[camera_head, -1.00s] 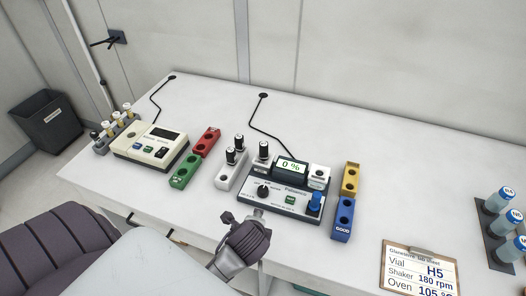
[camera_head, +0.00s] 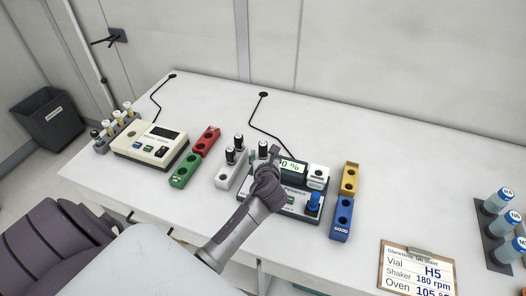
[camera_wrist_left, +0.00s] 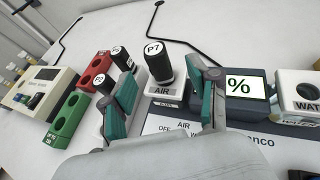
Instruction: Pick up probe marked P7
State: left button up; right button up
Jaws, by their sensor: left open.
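The probe marked P7 (camera_wrist_left: 157,65) is a black cap with a white top. It stands upright in the white holder labelled AIR (camera_wrist_left: 163,93) at the left of the meter. In the head view the probe (camera_head: 263,147) shows just beyond my left gripper (camera_head: 269,158). In the left wrist view my left gripper (camera_wrist_left: 167,76) is open, its two teal-padded fingers on either side of P7 in the picture. I cannot tell whether they touch it. My right gripper is not in view.
Two other black probes (camera_head: 239,142) stand in the white rack (camera_head: 226,178) to the left. The meter (camera_head: 311,207) lies under my gripper, with a white WATER holder (camera_wrist_left: 300,92) at its right. Red (camera_head: 206,141), green (camera_head: 185,171), yellow (camera_head: 350,179) and blue (camera_head: 341,220) blocks stand nearby.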

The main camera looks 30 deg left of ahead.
aim_at(263, 148)
pick_arm(q)
jog(key=x, duration=0.3)
jog(key=p+x, duration=0.1)
jog(key=x, duration=0.1)
jog(key=shift+w+a+r, duration=0.2)
jog(key=shift+a+r, duration=0.05)
jog(key=shift+a, duration=0.1)
jog(key=shift+w+a+f, duration=0.3)
jog(key=shift+w, duration=0.1)
jog(key=shift+s+r, duration=0.1)
jog(key=shift+c, duration=0.8)
grip_shut()
